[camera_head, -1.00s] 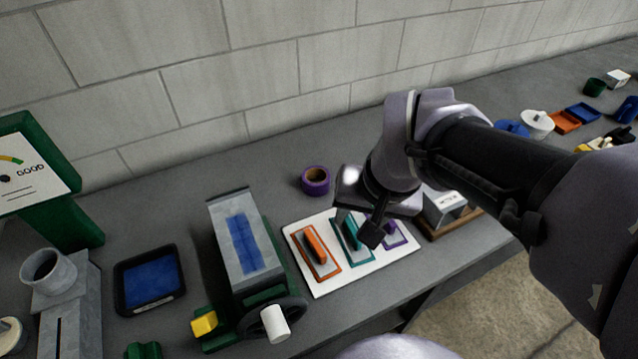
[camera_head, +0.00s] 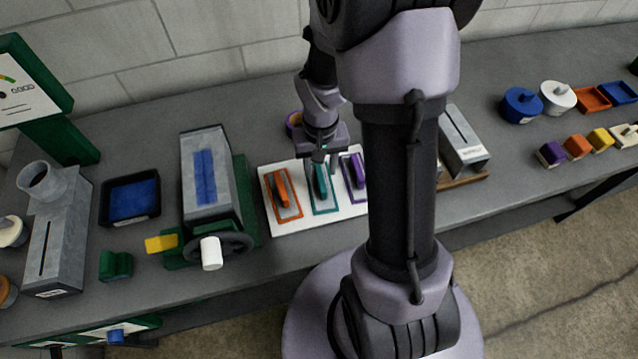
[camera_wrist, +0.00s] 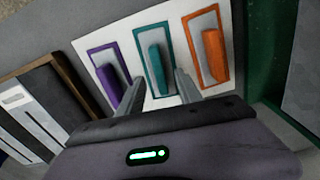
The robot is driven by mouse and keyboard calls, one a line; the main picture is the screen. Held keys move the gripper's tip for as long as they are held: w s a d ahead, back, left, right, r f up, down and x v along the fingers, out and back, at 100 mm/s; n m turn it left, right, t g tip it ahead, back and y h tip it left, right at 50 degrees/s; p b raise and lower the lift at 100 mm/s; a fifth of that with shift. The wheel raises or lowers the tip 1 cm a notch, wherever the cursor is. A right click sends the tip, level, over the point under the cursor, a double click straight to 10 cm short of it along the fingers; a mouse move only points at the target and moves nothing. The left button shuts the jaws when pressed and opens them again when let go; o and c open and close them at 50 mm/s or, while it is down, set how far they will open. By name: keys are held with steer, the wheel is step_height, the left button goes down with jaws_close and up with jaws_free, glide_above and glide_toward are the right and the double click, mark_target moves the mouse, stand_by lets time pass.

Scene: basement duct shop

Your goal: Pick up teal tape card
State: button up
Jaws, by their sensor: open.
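The teal tape card (camera_head: 320,184) stands in the teal-outlined slot in the middle of a white board (camera_head: 283,226). It also shows in the wrist view (camera_wrist: 158,68), as a teal block with a grey area around it inside the teal frame. My gripper (camera_head: 322,158) is above the board at the teal card's far end. In the wrist view its two fingers (camera_wrist: 157,84) are apart, one on each side of the teal card's near end, with nothing held. I cannot tell whether they touch it.
An orange card (camera_head: 282,187) is left of the teal one and a purple card (camera_head: 357,170) right of it, both close by. A green and grey cranked machine (camera_head: 205,185) stands left; a grey box (camera_head: 463,140) stands right.

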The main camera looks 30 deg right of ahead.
mark_target(321, 177)
step_height(321, 177, down, 5)
steer(key=shift+f+b, duration=0.2)
steer(key=shift+b, duration=0.8)
steer(key=shift+r, duration=0.1)
jaws_close()
